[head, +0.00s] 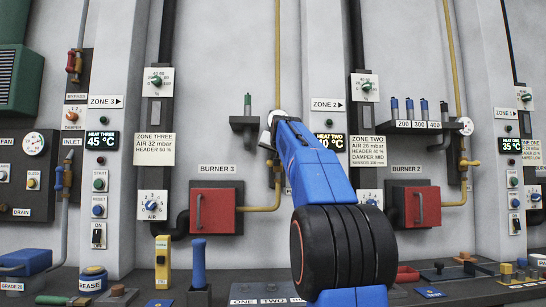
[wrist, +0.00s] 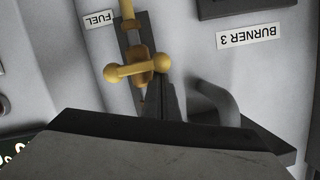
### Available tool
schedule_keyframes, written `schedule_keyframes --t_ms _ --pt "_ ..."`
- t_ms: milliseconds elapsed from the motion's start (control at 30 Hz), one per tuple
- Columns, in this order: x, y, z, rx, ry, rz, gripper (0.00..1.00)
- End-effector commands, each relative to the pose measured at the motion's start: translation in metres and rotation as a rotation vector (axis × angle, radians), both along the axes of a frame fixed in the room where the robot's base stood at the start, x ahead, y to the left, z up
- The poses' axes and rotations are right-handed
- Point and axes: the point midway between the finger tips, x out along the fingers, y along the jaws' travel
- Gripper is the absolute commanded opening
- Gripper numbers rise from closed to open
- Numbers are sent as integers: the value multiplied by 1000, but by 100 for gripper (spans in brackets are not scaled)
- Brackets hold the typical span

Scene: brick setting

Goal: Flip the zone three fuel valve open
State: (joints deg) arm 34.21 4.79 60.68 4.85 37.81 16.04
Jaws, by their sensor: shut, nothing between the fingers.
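The zone three fuel valve (wrist: 142,66) is a yellow body on a yellow pipe, next to a FUEL label (wrist: 98,18) in the wrist view. Its ball-ended handle (wrist: 128,70) lies crosswise to the pipe. My gripper (wrist: 165,88) is shut and empty, with its dark fingertips close beside the handle's right ball in the wrist view. I cannot tell whether they touch. In the head view my gripper (head: 267,138) is small and partly hidden by my blue arm, which also covers much of the valve.
In the head view the red burner 3 door (head: 212,211) is left of my arm. A bench with several tools (head: 198,265) runs along the bottom.

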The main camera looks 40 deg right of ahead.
Motion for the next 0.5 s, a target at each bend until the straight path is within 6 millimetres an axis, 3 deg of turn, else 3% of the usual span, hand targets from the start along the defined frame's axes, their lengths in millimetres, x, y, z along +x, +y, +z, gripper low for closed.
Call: schedule_keyframes --t_ms 500 --pt "3 4 -4 -87 65 2 0"
